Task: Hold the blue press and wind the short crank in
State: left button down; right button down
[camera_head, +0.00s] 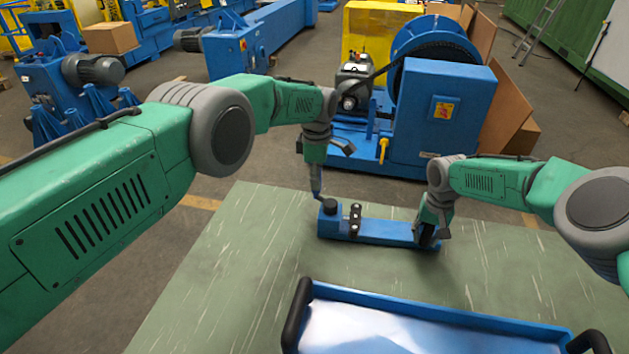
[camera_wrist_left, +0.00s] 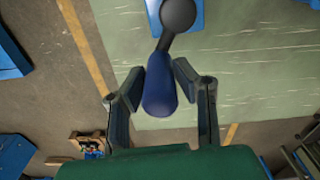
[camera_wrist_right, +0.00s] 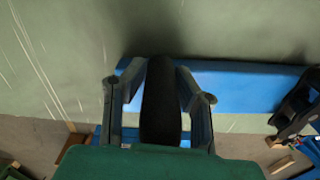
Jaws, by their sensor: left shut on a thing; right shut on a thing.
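The blue press (camera_head: 385,232) is a long blue base lying on the green table, with a block and dark round hub at its left end and an upright black part with pale rollers beside it. The short crank (camera_wrist_left: 173,45) has a dark arm from the hub and a blue handle (camera_wrist_left: 160,92). My left gripper (camera_head: 317,185) is shut on that handle; its fingers flank it in the left wrist view (camera_wrist_left: 158,80). My right gripper (camera_head: 430,228) is shut on a black upright grip (camera_wrist_right: 160,100) at the press's right end. The fingers partly hide both grips.
A blue tray (camera_head: 445,312) with black end handles and a pale inside stands at the table's front. The green table (camera_head: 240,260) is clear left of the press. A large blue machine (camera_head: 445,110) stands on the floor behind the table.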

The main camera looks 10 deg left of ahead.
pick_arm(q)
jog(key=shift+w+m, duration=0.3)
jog(key=shift+m, duration=0.2)
jog(key=c, duration=1.3)
grip_release()
jog(key=shift+d, duration=0.1)
jog(key=r, duration=1.2)
jog(key=shift+w, duration=0.25)
